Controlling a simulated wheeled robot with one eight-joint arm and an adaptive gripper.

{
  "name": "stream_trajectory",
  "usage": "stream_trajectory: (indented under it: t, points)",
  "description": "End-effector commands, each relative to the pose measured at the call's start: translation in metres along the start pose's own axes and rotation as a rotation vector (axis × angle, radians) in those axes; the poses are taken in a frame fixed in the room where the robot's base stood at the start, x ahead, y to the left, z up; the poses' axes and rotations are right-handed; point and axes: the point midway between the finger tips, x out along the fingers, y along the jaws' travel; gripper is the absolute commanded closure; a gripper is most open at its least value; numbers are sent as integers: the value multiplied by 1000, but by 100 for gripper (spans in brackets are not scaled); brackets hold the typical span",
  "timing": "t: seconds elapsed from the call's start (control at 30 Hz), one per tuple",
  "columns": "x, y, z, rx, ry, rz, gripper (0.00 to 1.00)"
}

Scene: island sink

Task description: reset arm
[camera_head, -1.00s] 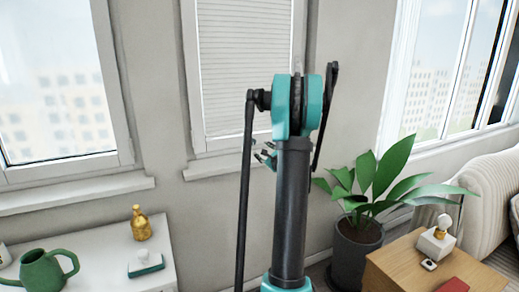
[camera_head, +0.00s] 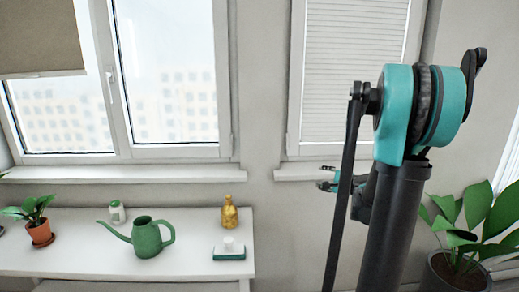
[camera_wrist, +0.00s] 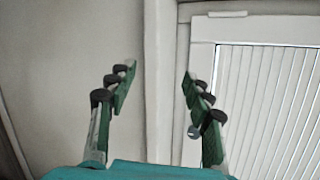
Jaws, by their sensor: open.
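My gripper (camera_wrist: 158,88) is open and empty in the wrist view, its two green fingers spread apart in front of a pale wall and a white-slatted blind. In the head view my gripper (camera_head: 328,180) shows small and partly hidden behind my own arm, near the window sill. My arm is raised and folded, with its teal joint high on the right of the head view.
A white table (camera_head: 80,262) at lower left bears a green watering can (camera_head: 147,238), a gold bottle (camera_head: 229,213), a brush (camera_head: 229,250), a small jar (camera_head: 117,212) and a potted plant (camera_head: 39,228). A larger plant (camera_head: 462,230) stands at right.

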Motion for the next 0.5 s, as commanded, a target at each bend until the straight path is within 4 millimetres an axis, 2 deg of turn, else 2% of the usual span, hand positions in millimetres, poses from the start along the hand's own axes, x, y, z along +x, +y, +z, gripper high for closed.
stream_trajectory:
  t: [0.03,0.1,0.2,0.33,0.5]
  points:
    - [-9,21,28,-110,-23,69,49]
    - [-23,52,57,-274,-55,171,49]
    - [-50,99,90,-508,-105,313,49]
    - [-95,160,116,-808,-177,495,49]
    - [-159,228,123,-1165,-274,717,49]
